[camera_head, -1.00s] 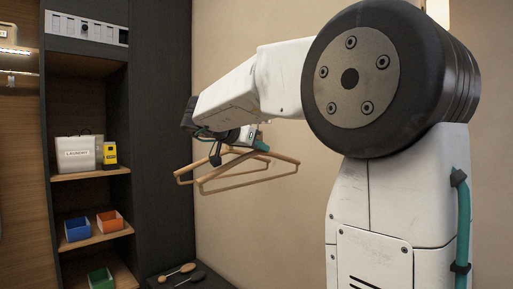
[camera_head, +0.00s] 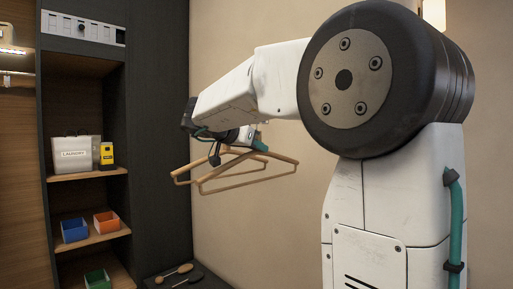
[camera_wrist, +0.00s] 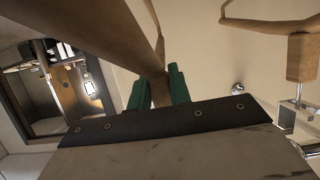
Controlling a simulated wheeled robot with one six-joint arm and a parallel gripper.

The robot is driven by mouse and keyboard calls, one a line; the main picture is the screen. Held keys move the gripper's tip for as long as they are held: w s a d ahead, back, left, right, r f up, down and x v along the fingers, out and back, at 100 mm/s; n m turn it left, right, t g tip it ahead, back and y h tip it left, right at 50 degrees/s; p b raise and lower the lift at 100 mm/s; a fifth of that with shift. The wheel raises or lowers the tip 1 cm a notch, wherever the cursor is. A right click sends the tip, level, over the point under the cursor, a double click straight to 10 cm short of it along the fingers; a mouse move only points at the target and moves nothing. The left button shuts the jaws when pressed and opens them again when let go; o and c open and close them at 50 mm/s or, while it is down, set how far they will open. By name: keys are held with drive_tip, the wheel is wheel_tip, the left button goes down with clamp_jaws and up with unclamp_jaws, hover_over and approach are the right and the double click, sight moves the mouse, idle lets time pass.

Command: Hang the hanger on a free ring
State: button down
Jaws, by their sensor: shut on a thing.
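My gripper (camera_wrist: 156,86) has green fingers closed around the wooden neck of a hanger (camera_wrist: 108,25) in the wrist view. The hanger's wooden bar stretches up and left from the fingers. In the head view, my gripper (camera_head: 256,143) is at the far end of my arm, partly hidden by it. Two pale wooden hanger outlines (camera_head: 235,183) overlap just below it; I cannot tell which one is held. A second wooden hanger (camera_wrist: 302,58) is at the upper right in the wrist view, with a metal fitting (camera_wrist: 298,103) below its wooden block. No free ring is clearly recognisable.
A chrome knob (camera_wrist: 238,88) is on the beige wall in the wrist view. Dark-framed shelves at the left hold a laundry box (camera_head: 72,155), a yellow item (camera_head: 107,156), and blue (camera_head: 74,231), orange (camera_head: 107,222) and green (camera_head: 97,279) bins. Brushes (camera_head: 178,272) lie on a dark surface below.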

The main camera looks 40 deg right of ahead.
drive_tip(key=shift+d, duration=1.1)
idle(0.3)
drive_tip(key=shift+f, duration=0.55)
idle(1.2)
drive_tip(key=c, duration=1.2)
unclamp_jaws()
drive_tip(key=v, duration=0.8)
drive_tip(key=shift+d, duration=0.1)
